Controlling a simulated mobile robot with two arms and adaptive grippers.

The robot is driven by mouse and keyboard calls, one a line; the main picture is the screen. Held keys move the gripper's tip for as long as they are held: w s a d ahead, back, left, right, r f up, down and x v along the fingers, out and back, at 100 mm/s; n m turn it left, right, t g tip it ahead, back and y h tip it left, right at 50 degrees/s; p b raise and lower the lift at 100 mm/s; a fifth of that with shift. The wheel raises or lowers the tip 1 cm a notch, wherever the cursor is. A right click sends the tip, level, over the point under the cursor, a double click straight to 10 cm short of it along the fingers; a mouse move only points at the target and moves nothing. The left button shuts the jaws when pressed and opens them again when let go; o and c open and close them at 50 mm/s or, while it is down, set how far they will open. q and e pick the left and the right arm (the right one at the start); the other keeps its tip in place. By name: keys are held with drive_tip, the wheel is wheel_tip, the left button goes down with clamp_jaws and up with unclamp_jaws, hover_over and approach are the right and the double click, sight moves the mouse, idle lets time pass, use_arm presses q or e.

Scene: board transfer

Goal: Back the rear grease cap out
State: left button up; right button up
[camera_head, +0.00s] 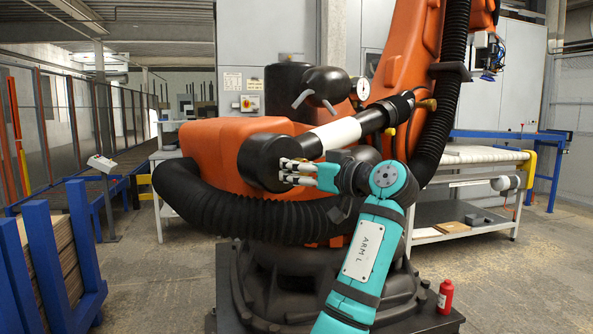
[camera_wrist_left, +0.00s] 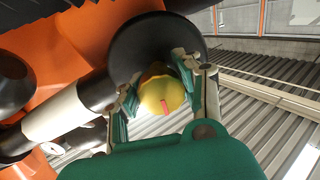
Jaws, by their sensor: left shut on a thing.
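A round yellow grease cap (camera_wrist_left: 162,95) with a red mark on its face shows in the left wrist view, in front of a black round housing (camera_wrist_left: 150,45). My left gripper (camera_wrist_left: 160,92) has its fingers on both sides of the cap and is shut on it. In the head view my left gripper (camera_head: 287,171) is at the black end housing (camera_head: 262,164) of the white cylinder (camera_head: 336,134); the cap is not clearly visible there. My right gripper is not in view.
A large orange robot (camera_head: 400,60) stands behind, with a thick black corrugated hose (camera_head: 230,205) below the housing. A dial gauge (camera_head: 363,88) is above the cylinder. A red bottle (camera_head: 445,296) stands at the lower right. A blue rack (camera_head: 70,265) is at left.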

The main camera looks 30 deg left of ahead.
use_arm(q)
drive_tip(key=shift+d+f, duration=0.1)
drive_tip(key=o, duration=1.2)
drive_tip(key=shift+d, duration=0.2)
drive_tip(key=shift+o, duration=0.4)
drive_tip(key=shift+a, duration=0.1)
drive_tip(key=s+d, duration=0.2)
drive_tip(key=d, duration=0.9)
drive_tip(key=shift+d+r, duration=0.2)
drive_tip(key=shift+d, duration=0.2)
